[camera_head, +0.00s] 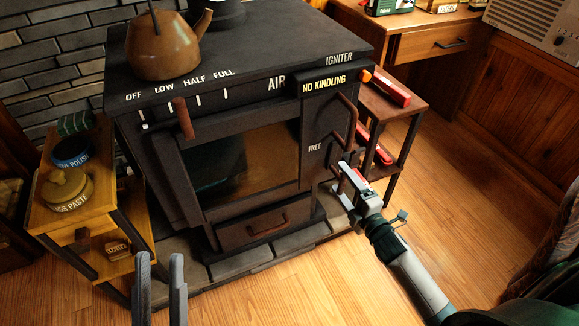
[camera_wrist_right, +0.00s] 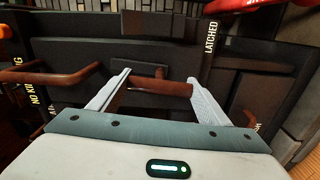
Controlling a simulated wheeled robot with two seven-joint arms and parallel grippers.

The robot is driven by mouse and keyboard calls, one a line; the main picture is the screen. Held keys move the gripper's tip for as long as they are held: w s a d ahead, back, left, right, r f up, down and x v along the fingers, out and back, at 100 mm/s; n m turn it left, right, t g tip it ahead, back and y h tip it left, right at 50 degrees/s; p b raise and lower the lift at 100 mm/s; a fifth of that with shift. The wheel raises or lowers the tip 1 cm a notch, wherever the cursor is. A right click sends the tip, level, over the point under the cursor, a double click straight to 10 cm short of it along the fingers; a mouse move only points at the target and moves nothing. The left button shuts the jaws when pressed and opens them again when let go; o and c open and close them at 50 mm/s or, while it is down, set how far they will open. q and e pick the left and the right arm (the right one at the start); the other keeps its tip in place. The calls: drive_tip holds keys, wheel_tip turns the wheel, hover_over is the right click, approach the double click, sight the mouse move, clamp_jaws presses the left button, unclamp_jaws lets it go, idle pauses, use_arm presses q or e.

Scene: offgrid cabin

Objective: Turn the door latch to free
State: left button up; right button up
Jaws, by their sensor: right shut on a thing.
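The door latch (camera_wrist_right: 165,87) is a short brown bar on the dark stove front, seen between the fingers of my right gripper in the right wrist view. In the head view, my right gripper (camera_head: 346,184) is at the stove's front right, just below the FREE label (camera_head: 315,148), and hides most of the latch. My right gripper (camera_wrist_right: 157,92) is shut on the latch. The LATCHED label (camera_wrist_right: 211,38) shows beyond its fingers. My left gripper (camera_head: 160,278) is open and empty at the bottom, in front of the stove and apart from it.
The stove (camera_head: 250,85) carries a copper kettle (camera_head: 165,45). A bent door handle (camera_head: 350,118) is just above my right gripper. A wooden side shelf (camera_head: 42,213) with tins stands at left. A small rack (camera_head: 400,105) with red-handled things stands at right. The wooden floor (camera_head: 480,200) at right is clear.

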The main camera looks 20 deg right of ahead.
idle(0.3)
drive_tip(key=shift+n, duration=0.4)
drive_tip(key=o, duration=1)
drive_tip(key=shift+s, duration=0.1)
drive_tip(key=s, duration=0.5)
drive_tip(key=s+d, duration=0.1)
drive_tip(key=s, duration=0.5)
drive_tip(key=s+p, duration=0.1)
drive_tip(key=s, duration=0.5)
drive_tip(key=shift+s+d, duration=0.1)
drive_tip(key=shift+d, duration=0.05)
